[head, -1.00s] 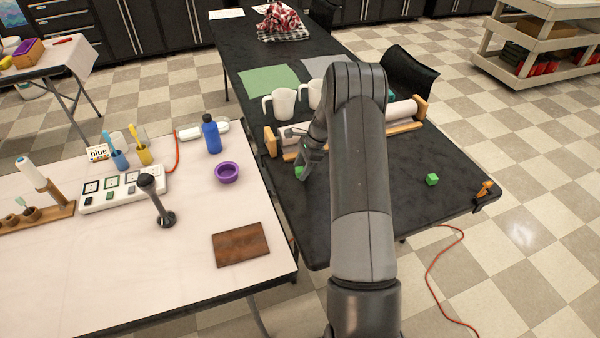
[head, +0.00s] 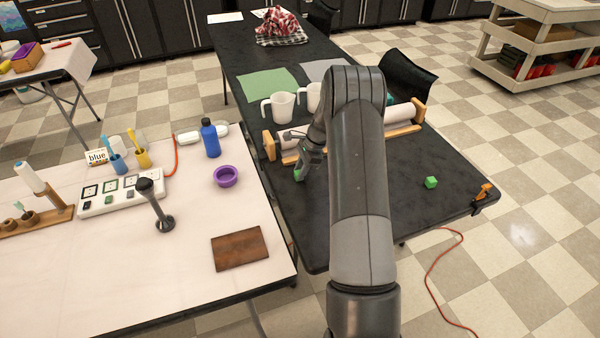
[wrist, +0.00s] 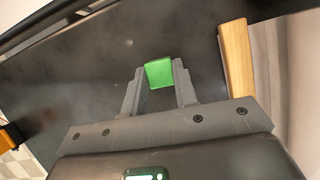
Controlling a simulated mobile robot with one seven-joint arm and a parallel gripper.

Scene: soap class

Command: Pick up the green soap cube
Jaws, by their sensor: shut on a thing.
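A green soap cube (wrist: 159,74) sits between the two fingertips of my gripper (wrist: 160,82) in the wrist view. The fingers touch it on both sides, so my gripper is shut on it. In the head view, my gripper (head: 303,172) is low over the left part of the black table (head: 420,215), and a bit of the held green cube (head: 297,175) shows at its tip. I cannot tell how far the cube is from the tabletop.
A wooden-ended roller (head: 400,112) lies across the table behind my gripper, with white mugs (head: 280,104) beyond. An orange clamp (head: 484,191) grips the right corner. The white table (head: 180,270) at left holds a blue bottle (head: 211,138) and purple bowl (head: 225,176).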

